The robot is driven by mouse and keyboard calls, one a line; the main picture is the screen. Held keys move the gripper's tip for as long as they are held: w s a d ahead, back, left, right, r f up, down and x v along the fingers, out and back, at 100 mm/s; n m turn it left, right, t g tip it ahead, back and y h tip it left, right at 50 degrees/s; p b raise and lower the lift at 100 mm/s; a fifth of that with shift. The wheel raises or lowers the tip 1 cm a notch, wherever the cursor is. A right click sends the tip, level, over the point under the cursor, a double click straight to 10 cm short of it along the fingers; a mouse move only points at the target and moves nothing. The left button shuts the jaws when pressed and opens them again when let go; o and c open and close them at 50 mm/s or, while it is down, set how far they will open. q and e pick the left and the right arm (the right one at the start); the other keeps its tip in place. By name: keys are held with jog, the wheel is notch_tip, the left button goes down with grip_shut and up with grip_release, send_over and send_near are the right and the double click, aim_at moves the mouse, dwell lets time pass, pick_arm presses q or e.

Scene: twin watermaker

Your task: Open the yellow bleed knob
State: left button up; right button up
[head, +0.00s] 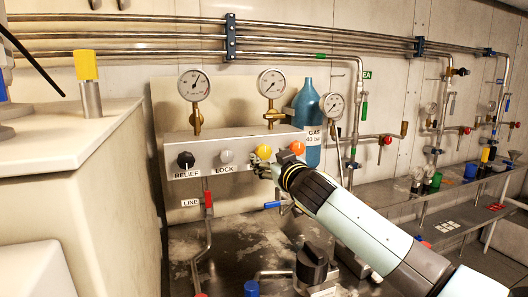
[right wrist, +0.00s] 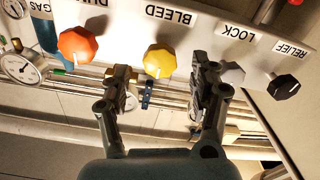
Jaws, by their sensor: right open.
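The yellow bleed knob (head: 264,152) sits on the front of a light grey panel (head: 240,141), between a grey knob and an orange knob. In the head view my right gripper (head: 268,169) is at the panel, just below the yellow knob. In the right wrist view, which is upside down, the yellow knob (right wrist: 160,60) shows in front of the BLEED label. My right gripper (right wrist: 157,88) is open there, its fingers apart with the knob's centre line between them. Nothing is held. Whether a finger touches the knob I cannot tell. My left gripper is not in view.
The orange knob (right wrist: 78,44), grey lock knob (right wrist: 232,74) and black relief knob (right wrist: 284,87) flank the yellow one. Gauges (head: 194,86) stand above the panel. A steel bench (head: 230,250) with a black valve handle (head: 312,264) lies below. A blue cylinder (head: 308,105) stands behind.

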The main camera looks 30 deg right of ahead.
aim_at(266, 155)
jog(key=x, duration=0.4)
jog(key=shift+w+d, duration=0.15)
jog(key=shift+w, duration=0.25)
jog(key=c, duration=1.2)
